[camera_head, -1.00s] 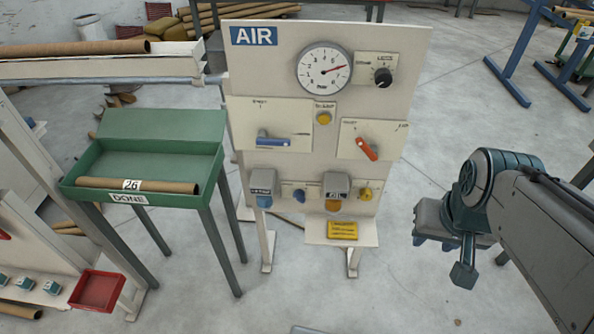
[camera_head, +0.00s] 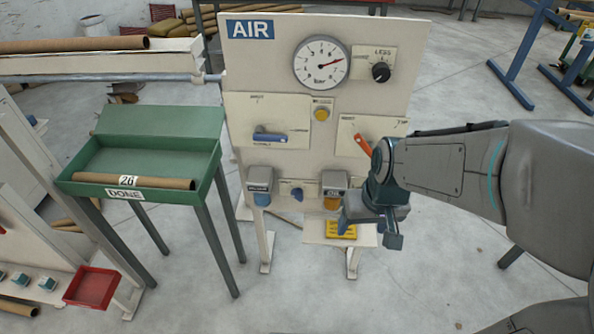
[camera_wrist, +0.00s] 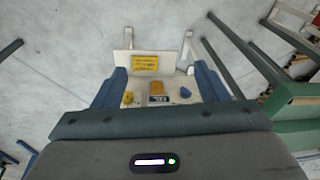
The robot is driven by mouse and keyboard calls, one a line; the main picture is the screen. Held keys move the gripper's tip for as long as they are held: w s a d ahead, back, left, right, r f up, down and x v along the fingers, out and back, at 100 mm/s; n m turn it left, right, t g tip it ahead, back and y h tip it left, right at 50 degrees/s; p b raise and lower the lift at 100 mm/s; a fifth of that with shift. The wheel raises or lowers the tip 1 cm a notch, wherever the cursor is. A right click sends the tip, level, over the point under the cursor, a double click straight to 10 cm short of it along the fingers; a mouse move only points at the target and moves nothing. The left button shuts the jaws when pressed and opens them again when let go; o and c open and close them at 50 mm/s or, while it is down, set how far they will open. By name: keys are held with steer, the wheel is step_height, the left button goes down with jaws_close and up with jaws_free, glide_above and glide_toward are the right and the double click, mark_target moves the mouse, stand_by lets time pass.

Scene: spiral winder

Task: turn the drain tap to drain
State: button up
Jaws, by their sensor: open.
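The white AIR panel (camera_head: 290,165) stands in the middle of the head view. Along its lower edge are a blue bowl (camera_head: 261,199), a small blue tap knob (camera_head: 297,193) and an orange bowl (camera_head: 331,203). A small yellow tap knob (camera_wrist: 128,98) shows in the wrist view; my arm hides it in the head view. I cannot read which knob is the drain tap. My gripper (camera_head: 347,215) is in front of the panel's lower right. In the wrist view its open blue fingers (camera_wrist: 162,75) frame the lower fittings, with nothing held.
A blue lever (camera_head: 270,137), a red lever (camera_head: 363,144), a gauge (camera_head: 321,62) and a black knob (camera_head: 381,72) sit higher on the panel. A yellow card (camera_head: 341,229) lies on a low shelf. A green DONE tray (camera_head: 160,119) stands left.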

mark_target(298, 198)
steer(key=w+f+n+t+h+b, duration=0.1)
steer(key=w+f+n+h+b, duration=0.15)
steer(key=f, duration=0.95)
steer(key=w+a+f+n+h+b, duration=0.1)
steer(key=f+n+h+b, duration=0.2)
steer(key=f, duration=0.8)
steer(key=w+f+n+t+h+b, duration=0.1)
steer(key=w+f+n+h+b, duration=0.2)
steer(key=f, duration=0.9)
steer(key=w+a+n+t+b, duration=0.2)
steer(key=w+n+t+b, duration=0.3)
steer(key=w+n+t, duration=0.25)
steer(key=w+a+r+n+t+y+b, duration=0.1)
steer(key=w+a+r+n+t+y, duration=0.15)
steer(key=a+n, duration=0.3)
steer(key=w+a+r+n+t+y+b, duration=0.1)
steer(key=a+r+n+t+y, duration=0.25)
steer(key=a, duration=0.25)
steer(key=shift+t+y, duration=0.45)
steer(key=w, duration=1.2)
steer(key=shift+w+d+f, duration=0.1)
steer(key=shift+w+f, duration=0.05)
steer(key=shift+w, duration=0.1)
